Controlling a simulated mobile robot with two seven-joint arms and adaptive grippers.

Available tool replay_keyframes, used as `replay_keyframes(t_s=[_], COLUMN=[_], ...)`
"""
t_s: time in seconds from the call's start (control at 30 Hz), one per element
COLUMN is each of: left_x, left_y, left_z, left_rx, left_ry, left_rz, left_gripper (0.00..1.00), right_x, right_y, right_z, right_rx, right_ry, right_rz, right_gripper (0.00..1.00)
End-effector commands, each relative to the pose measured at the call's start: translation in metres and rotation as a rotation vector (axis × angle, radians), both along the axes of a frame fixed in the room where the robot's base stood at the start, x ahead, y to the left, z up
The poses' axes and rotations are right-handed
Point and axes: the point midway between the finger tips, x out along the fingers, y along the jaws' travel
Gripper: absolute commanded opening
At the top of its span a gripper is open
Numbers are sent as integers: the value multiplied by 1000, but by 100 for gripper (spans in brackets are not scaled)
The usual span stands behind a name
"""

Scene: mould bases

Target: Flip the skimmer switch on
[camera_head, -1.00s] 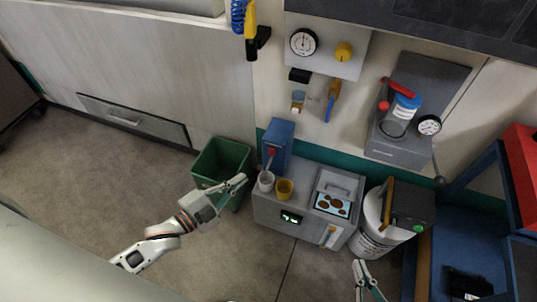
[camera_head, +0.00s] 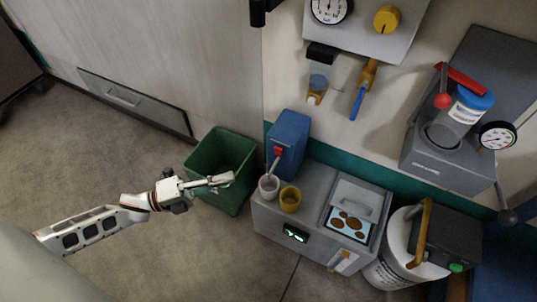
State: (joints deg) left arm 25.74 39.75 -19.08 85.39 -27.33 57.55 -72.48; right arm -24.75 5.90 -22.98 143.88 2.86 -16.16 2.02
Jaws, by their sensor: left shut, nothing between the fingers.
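My left gripper (camera_head: 224,181) reaches in from the left with its fingers shut and empty. It is over the green bin, left of the grey machine and well away from the dark box at the right. That dark box (camera_head: 456,240) sits at the white bucket (camera_head: 386,272) and looks like the skimmer unit. A small green switch (camera_head: 456,267) is on its front; whether it is on or off cannot be told. A tan curved strip (camera_head: 424,226) runs from the box into the bucket. My right gripper is out of view.
The floor in front is clear.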

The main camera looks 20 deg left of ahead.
Motion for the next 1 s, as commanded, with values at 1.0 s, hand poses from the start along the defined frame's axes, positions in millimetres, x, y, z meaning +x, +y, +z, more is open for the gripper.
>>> replay_keyframes(t_s=[1.0], left_x=[95], left_y=[-74], left_z=[13], left_rx=[-1], left_ry=[5], left_rz=[2], left_gripper=[0], right_x=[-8], right_y=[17], right_z=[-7], right_rx=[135], right_ry=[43], right_rz=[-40], right_gripper=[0])
